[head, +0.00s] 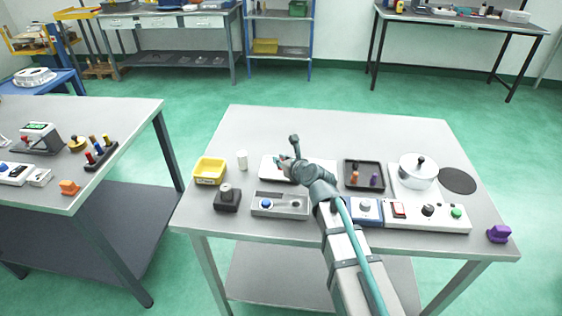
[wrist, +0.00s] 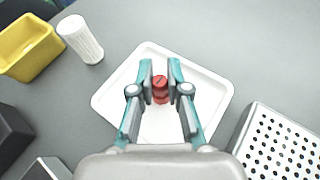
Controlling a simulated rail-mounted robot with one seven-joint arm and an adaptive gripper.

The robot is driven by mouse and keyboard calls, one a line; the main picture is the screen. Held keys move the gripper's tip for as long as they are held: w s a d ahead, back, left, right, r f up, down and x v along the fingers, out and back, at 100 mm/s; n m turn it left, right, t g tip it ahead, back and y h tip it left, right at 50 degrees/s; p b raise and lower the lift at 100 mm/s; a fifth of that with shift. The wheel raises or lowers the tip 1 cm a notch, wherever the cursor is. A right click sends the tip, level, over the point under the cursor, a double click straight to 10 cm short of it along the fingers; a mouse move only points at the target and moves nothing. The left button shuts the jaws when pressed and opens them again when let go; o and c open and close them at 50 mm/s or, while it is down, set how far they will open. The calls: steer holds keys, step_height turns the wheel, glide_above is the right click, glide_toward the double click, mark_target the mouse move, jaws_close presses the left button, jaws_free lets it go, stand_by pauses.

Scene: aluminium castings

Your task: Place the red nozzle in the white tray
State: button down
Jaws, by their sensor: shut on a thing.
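The red nozzle (wrist: 160,84) is between the two teal fingers of my gripper (wrist: 160,72) in the wrist view. My gripper is shut on it. The white tray (wrist: 214,92) lies behind the nozzle in that view, and the nozzle appears over its inner area. I cannot tell whether the nozzle touches the tray floor. In the head view the white tray (head: 268,170) is partly hidden by my gripper (head: 287,160) and arm, and the nozzle is not clearly visible there.
A yellow bin (head: 209,171) and a white cylinder (head: 242,160) stand left of the tray. A black tray (head: 350,180) with orange and purple pieces is to its right. A grey fixture (head: 285,211) with a blue knob lies in front. The table's back strip is clear.

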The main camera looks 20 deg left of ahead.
steer(key=shift+f, duration=0.2)
steer(key=c, duration=1.6)
jaws_free()
steer(key=shift+f, duration=0.1)
steer(key=o, duration=0.4)
steer(key=shift+o, duration=0.2)
steer(key=v, duration=1.2)
steer(key=shift+d, duration=0.1)
